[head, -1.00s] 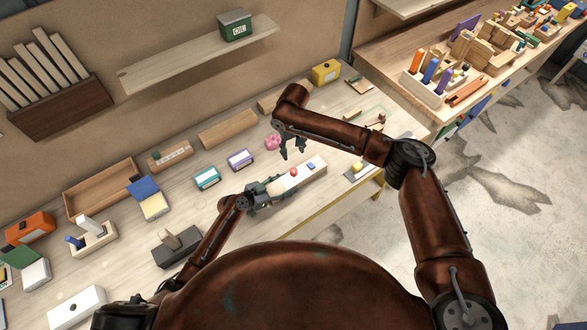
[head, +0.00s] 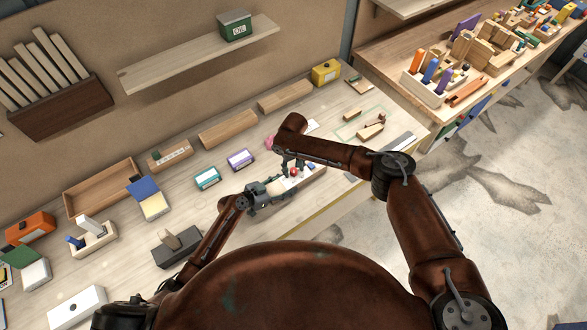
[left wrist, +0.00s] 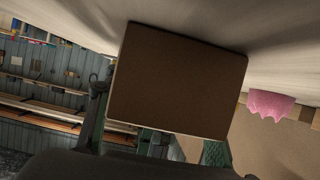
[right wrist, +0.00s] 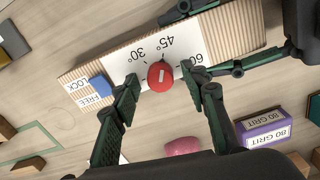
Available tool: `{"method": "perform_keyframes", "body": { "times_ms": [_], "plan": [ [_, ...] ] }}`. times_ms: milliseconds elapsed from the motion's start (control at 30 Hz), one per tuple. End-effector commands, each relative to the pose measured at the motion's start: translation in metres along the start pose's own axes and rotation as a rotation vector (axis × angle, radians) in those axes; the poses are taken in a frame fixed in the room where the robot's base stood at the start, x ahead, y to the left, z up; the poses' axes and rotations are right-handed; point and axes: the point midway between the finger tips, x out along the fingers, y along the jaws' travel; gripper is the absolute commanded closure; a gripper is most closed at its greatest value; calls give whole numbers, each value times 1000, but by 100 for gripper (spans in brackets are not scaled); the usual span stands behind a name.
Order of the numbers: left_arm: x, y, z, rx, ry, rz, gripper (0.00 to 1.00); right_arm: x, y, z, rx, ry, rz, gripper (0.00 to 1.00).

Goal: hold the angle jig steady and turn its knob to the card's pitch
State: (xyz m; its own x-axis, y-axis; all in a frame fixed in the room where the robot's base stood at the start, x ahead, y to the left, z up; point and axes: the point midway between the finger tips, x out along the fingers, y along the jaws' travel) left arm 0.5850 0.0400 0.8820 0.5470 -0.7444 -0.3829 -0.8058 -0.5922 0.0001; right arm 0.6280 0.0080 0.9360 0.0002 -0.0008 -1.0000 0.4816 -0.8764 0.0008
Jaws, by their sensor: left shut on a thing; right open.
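The angle jig is a pale wooden block (head: 317,172) on the bench. It has a white scale face marked 30°, 45° and 60° (right wrist: 128,62), a red knob (right wrist: 160,76) with a white pointer mark, and a blue slider (right wrist: 100,86) by LOCK and FREE. My left gripper (head: 272,190) is shut on the jig's 60° end; the jig's brown end face (left wrist: 178,80) fills much of the left wrist view. My right gripper (right wrist: 163,92) is open, with one finger on each side of the knob; contact is unclear. I cannot make out the pitch card.
A pink object (right wrist: 184,146) lies behind the jig. Purple (head: 240,159) and teal (head: 207,178) grit boxes stand to its left. A green outline (head: 360,122) and small wooden pieces (head: 371,131) lie to the right. Bare bench surrounds the jig's front.

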Motion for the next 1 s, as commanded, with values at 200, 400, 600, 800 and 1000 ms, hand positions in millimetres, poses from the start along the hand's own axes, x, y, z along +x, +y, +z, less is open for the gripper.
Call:
{"method": "perform_keyframes", "body": {
  "times_ms": [200,400,600,800,1000],
  "plan": [
    [0,0,0,0,0,-1,95,0,0,0,0,0,0,61],
    [0,0,0,0,0,-1,95,0,0,0,0,0,-1,75],
    [0,0,0,0,0,-1,95,0,0,0,1,0,0,88],
    [0,0,0,0,0,-1,95,0,0,0,1,0,0,100],
    [0,-1,0,0,0,-1,95,0,0,0,-13,0,-1,100]
  ]
}}
